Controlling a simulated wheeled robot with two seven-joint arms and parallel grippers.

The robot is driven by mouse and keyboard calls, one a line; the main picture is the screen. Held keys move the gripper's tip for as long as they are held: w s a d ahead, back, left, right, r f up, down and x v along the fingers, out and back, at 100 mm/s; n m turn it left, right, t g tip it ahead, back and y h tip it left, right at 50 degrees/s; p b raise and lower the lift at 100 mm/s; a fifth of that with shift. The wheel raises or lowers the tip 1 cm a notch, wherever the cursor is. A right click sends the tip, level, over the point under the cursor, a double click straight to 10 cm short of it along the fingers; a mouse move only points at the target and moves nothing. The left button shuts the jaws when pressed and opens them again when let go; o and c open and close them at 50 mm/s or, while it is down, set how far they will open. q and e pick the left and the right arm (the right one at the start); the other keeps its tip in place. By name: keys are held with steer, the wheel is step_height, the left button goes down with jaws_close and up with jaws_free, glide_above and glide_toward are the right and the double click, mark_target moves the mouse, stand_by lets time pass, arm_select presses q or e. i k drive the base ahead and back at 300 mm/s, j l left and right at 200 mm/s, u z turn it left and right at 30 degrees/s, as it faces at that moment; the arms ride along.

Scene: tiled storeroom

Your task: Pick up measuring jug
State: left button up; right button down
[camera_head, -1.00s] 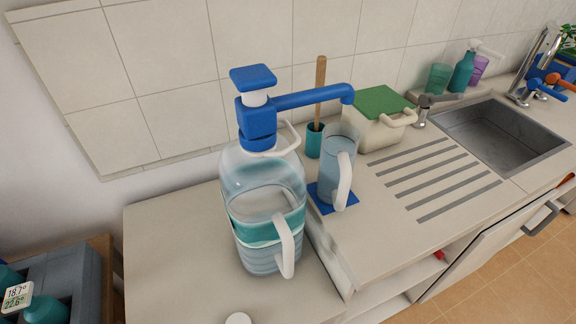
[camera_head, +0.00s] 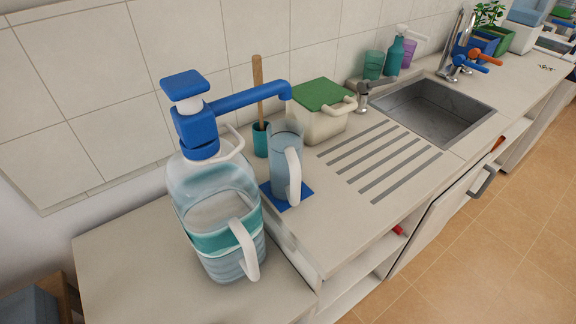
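The measuring jug (camera_head: 283,165) is a clear bluish jug with a white handle on its right side. It stands upright on a blue square mat (camera_head: 292,196) on the counter, under the spout of a blue pump. The pump (camera_head: 197,112) sits on top of a large clear water bottle (camera_head: 208,205) with a teal band and white handles, to the left of the jug. Neither of my grippers is in view.
A white container with a green lid (camera_head: 318,116) and a teal pot holding a wooden-handled tool (camera_head: 261,140) stand behind the jug. Drain grooves and a sink (camera_head: 436,110) lie to the right. Cups and a teal bottle (camera_head: 394,55) stand by the wall. The counter front is clear.

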mark_target(284, 136)
steer(key=i+l+u, duration=0.25)
steer(key=l, duration=0.35)
steer(key=l+u, duration=0.3)
steer(key=l, duration=0.3)
steer(key=i+l+u, duration=0.25)
steer(key=l, duration=0.4)
steer(key=k+l+u, duration=0.1)
steer(key=l+u, duration=0.15)
steer(key=l, duration=0.35)
steer(key=l+u, duration=0.3)
steer(key=l, duration=0.4)
steer(key=k+l+u, duration=0.25)
steer(key=l, duration=0.35)
steer(key=k+l+u, duration=0.1)
steer(key=l+u, duration=0.2)
steer(key=l, duration=0.35)
